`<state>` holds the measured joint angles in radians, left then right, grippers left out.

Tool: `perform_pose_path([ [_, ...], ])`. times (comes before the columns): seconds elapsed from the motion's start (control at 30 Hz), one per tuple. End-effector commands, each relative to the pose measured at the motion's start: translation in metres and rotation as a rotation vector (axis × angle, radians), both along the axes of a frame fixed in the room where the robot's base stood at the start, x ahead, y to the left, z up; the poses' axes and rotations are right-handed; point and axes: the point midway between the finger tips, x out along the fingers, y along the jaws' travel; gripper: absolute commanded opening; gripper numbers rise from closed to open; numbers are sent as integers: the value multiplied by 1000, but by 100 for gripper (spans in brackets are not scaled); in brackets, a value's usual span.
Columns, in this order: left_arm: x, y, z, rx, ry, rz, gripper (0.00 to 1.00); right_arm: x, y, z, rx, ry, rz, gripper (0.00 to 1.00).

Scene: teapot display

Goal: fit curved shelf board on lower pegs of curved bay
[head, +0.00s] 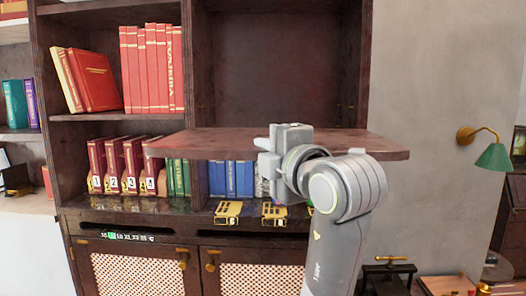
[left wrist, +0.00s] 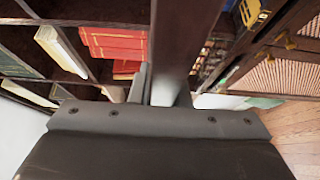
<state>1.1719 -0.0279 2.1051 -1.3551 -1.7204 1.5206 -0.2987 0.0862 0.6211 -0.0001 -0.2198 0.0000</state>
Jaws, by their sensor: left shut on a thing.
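The curved shelf board (head: 205,143) is a dark reddish-brown plank with a bowed front edge. It is roughly level in the head view, across the front of the bookcase's right-hand bay (head: 275,60). My left gripper (head: 272,147) is shut on the board near the middle of its front edge. In the left wrist view the board (left wrist: 186,35) runs edge-on away from the fingers (left wrist: 158,88). The bay's upper space is empty. I cannot make out the lower pegs. The board's right end extends past the bay's right side in the picture. My right gripper is not in view.
Red books (head: 150,70) and numbered binders (head: 125,165) fill the left bay. Blue books (head: 230,178) stand below the board. Small yellow model vehicles (head: 227,212) sit on the ledge in front. A green wall lamp (head: 492,156) is at the right.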

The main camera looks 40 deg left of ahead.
Motion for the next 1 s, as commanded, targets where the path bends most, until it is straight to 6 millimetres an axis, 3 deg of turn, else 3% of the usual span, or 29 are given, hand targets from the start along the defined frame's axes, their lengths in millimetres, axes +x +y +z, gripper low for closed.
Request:
perform_pose_path([
  [0.27,0,0,3,4,-7,6,0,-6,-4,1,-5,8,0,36],
  [0.53,19,12,4,5,-5,6,0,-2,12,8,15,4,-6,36],
  [1.0,45,28,3,5,-7,6,0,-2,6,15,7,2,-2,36],
])
